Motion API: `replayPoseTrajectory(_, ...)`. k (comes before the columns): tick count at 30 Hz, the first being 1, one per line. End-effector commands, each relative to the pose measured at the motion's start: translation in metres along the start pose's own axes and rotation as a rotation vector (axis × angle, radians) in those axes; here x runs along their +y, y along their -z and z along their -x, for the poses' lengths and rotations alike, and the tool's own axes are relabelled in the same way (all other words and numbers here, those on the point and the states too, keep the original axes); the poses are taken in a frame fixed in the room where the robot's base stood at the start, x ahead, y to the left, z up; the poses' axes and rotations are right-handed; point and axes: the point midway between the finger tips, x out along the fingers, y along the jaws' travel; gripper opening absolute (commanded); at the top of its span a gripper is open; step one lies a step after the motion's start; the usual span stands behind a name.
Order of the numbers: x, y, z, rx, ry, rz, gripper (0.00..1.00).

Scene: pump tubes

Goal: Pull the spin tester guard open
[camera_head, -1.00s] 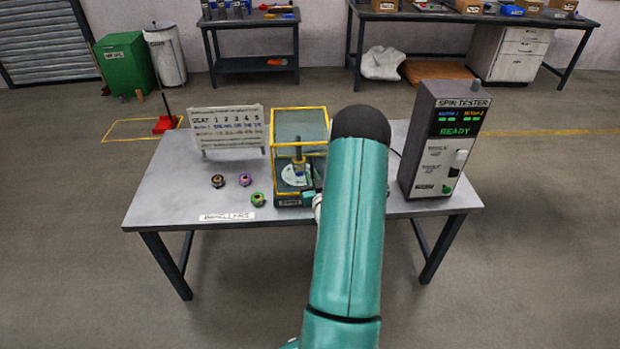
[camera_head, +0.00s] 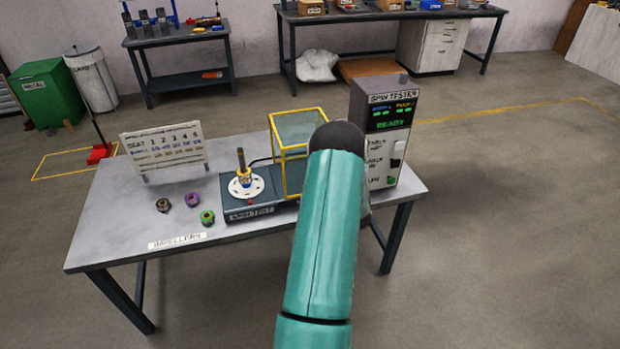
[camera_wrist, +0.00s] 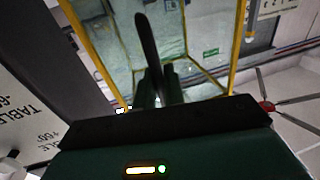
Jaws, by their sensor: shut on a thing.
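The spin tester guard (camera_head: 297,130) is a clear box with a yellow frame. It stands at the right of the dark tester base (camera_head: 250,214), clear of the white disc (camera_head: 237,190) and its upright spindle (camera_head: 241,163), which are uncovered. In the wrist view the guard's yellow frame (camera_wrist: 96,62) and clear panels fill the upper middle. My gripper (camera_wrist: 165,84) is shut at a dark upright bar (camera_wrist: 147,40) in front of the guard, seemingly its handle. In the head view my teal arm hides the gripper and the guard's lower right.
The grey SPIN TESTER cabinet (camera_head: 385,130) stands close to the guard's right; its screen reads READY. Several small impellers (camera_head: 192,200) lie at the table's left front, before a white SEAT board (camera_head: 163,148). The table's (camera_head: 110,225) left end is bare.

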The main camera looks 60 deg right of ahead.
Motion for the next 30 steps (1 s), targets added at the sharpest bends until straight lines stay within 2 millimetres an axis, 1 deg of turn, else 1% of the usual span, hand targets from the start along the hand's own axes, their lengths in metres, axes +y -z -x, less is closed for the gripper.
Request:
replayPoseTrajectory(3,0.005,-0.002,0.002,-0.004,-0.002,-0.001,0.0)
replayPoseTrajectory(12,0.005,-0.002,0.003,-0.005,-0.002,-0.002,0.0)
replayPoseTrajectory(13,0.005,-0.002,0.003,-0.005,-0.002,-0.002,0.14)
replayPoseTrajectory(15,0.005,-0.002,0.002,-0.004,-0.002,-0.001,0.25)
replayPoseTrajectory(22,0.005,-0.001,0.002,-0.002,-0.001,-0.001,0.25)
replayPoseTrajectory(25,0.005,-0.001,0.004,-0.002,-0.002,0.0,0.25)
replayPoseTrajectory(28,0.006,-0.001,0.014,-0.002,-0.003,0.0,0.25)
replayPoseTrajectory(30,0.006,0.0,0.025,-0.003,-0.004,0.0,0.25)
